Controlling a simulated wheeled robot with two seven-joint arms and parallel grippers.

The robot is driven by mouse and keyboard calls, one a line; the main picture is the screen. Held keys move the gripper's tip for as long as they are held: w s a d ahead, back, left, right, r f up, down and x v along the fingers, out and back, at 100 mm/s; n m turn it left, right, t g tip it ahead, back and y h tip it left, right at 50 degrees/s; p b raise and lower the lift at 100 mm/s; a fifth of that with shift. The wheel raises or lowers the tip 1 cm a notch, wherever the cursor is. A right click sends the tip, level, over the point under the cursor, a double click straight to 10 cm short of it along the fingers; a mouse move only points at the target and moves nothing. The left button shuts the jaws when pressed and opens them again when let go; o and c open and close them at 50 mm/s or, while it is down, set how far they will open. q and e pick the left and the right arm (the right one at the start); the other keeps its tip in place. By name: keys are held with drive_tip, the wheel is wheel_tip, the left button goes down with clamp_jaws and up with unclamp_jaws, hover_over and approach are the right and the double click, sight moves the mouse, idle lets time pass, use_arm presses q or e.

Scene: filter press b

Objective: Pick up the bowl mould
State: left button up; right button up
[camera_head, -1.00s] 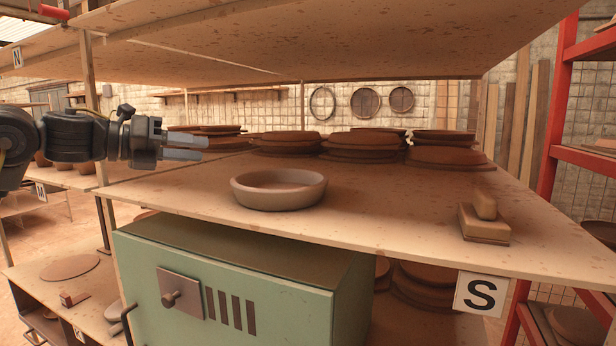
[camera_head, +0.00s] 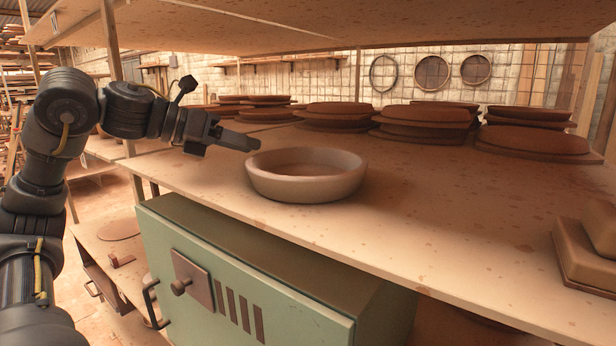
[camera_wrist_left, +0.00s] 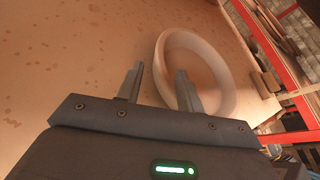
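The bowl mould (camera_head: 306,183) is a round, shallow, pale brown bowl. It stands upright on the wooden shelf (camera_head: 420,215), near its front edge. My left gripper (camera_head: 256,146) is just to the left of the bowl's far rim in the head view. In the left wrist view my left gripper (camera_wrist_left: 160,80) has its two fingers apart with nothing held between them. There the bowl mould (camera_wrist_left: 228,78) lies ahead and to the right, and the right finger overlaps its near rim. I cannot tell whether that finger touches it. My right gripper is not in view.
Stacks of dark round slabs (camera_head: 425,122) stand behind the bowl. A tan block (camera_head: 585,250) sits at the right front of the shelf. A green cabinet (camera_head: 250,285) stands below the front edge, and another shelf (camera_head: 300,25) hangs above. Shelf space right of the bowl is clear.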

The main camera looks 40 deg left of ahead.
sight(272, 150)
use_arm(q)
drive_tip(key=shift+w+d+f, duration=0.15)
drive_tip(key=shift+w+d, duration=0.05)
drive_tip(key=shift+w, duration=0.25)
drive_tip(key=shift+w+d+p, duration=0.2)
drive_tip(key=shift+p, duration=0.1)
drive_tip(key=p+x, duration=0.1)
drive_tip(key=x, duration=0.2)
drive_tip(key=shift+w+d, duration=0.2)
drive_tip(key=shift+w, duration=0.15)
drive_tip(key=shift+w+d+f, duration=0.2)
drive_tip(key=shift+w+f, duration=0.1)
drive_tip(key=shift+w, duration=0.1)
drive_tip(key=shift+s, duration=0.15)
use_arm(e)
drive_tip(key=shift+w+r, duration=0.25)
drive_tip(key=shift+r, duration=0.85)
use_arm(q)
drive_tip(key=shift+a, duration=0.1)
drive_tip(key=shift+c, duration=1.2)
clamp_jaws()
drive_tip(key=shift+r, duration=0.1)
